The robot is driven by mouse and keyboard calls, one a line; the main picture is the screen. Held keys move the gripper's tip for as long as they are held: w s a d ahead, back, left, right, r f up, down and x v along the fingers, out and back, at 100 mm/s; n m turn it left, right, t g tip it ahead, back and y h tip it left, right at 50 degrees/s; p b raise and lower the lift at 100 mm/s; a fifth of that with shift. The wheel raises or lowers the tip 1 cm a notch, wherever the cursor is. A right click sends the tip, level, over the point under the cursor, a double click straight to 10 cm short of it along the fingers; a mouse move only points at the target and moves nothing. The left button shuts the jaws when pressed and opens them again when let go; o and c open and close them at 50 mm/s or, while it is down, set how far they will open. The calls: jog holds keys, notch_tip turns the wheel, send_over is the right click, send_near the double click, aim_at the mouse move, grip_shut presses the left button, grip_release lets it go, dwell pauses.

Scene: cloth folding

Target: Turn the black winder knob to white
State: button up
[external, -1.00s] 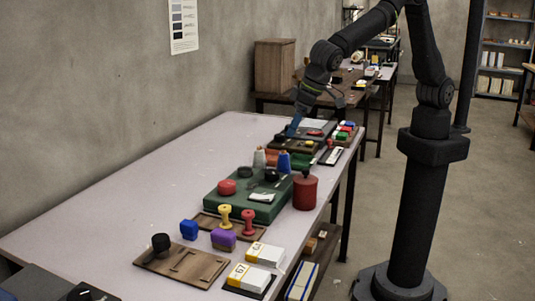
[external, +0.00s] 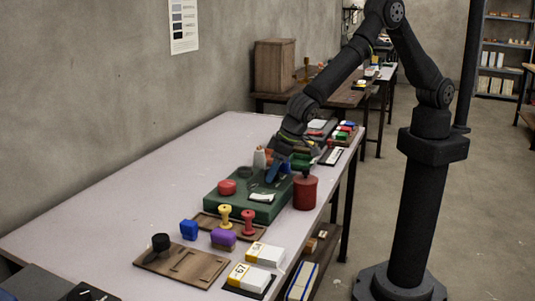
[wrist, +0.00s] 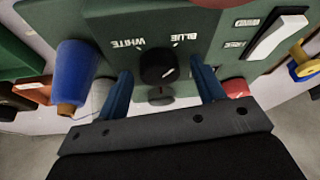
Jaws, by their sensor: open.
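The black winder knob (wrist: 155,66) sits on a green machine panel (wrist: 215,60) in the wrist view. A pale mark on the knob points to the lower right of that picture. The upside-down WHITE label (wrist: 127,44) is at its upper left and the BLUE label (wrist: 186,39) at its upper right. My gripper (wrist: 161,72) is open, with one blue finger on each side of the knob; I cannot tell whether they touch it. In the external view my gripper (external: 277,171) is low over the green machine (external: 225,206) and hides the knob.
A blue cone (wrist: 75,72) and a white switch (wrist: 276,36) flank the knob. A red canister (external: 305,193) stands right of the machine. Yellow and red stamps (external: 225,217) stand in front. The table's left side (external: 120,205) is clear.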

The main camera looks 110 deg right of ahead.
jog(key=c, duration=1)
jog(key=shift+n, duration=0.4)
jog(key=n+y, duration=0.1)
jog(key=n, duration=0.2)
jog(key=shift+d+t, duration=0.15)
jog(key=shift+t, duration=0.25)
jog(key=n+y, duration=0.2)
jog(key=n, duration=0.3)
jog(key=shift+d, duration=0.15)
jog(key=n+y, duration=0.1)
jog(key=n, duration=0.1)
jog(key=n+y, duration=0.1)
jog(key=n, duration=0.2)
jog(key=shift+d+g, duration=0.1)
jog(key=shift+g, duration=0.2)
jog(key=shift+w+n+g+y, duration=0.1)
jog(key=shift+n+g+y, duration=0.5)
jog(key=shift+n, duration=1.5)
